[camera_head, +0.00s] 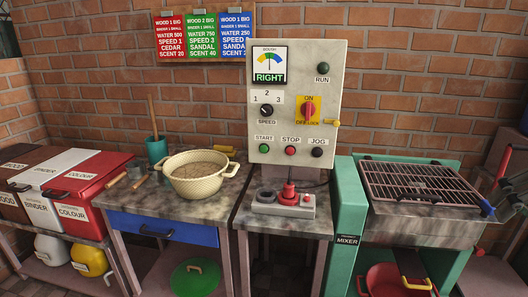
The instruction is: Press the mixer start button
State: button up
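A pale upright control panel (335,65) stands at the centre against the brick wall. Its green START button (264,148) is at the lower left, with the red STOP button (290,151) and the dark JOG button (317,152) to its right. Above them are a SPEED knob (267,110) and a red rotary switch (308,110) on a yellow plate. A dark round RUN lamp (323,69) is at the upper right. The green mixer (348,225), covered by a metal grid (420,183), stands to the right. My gripper is not in view.
A small table below the panel holds a grey unit (265,207) with red parts. A worktop to the left holds a cream perforated bowl (194,180), a teal cup (157,150) and wooden-handled tools. Labelled bins (82,190) stand at far left. The front of the panel looks unobstructed.

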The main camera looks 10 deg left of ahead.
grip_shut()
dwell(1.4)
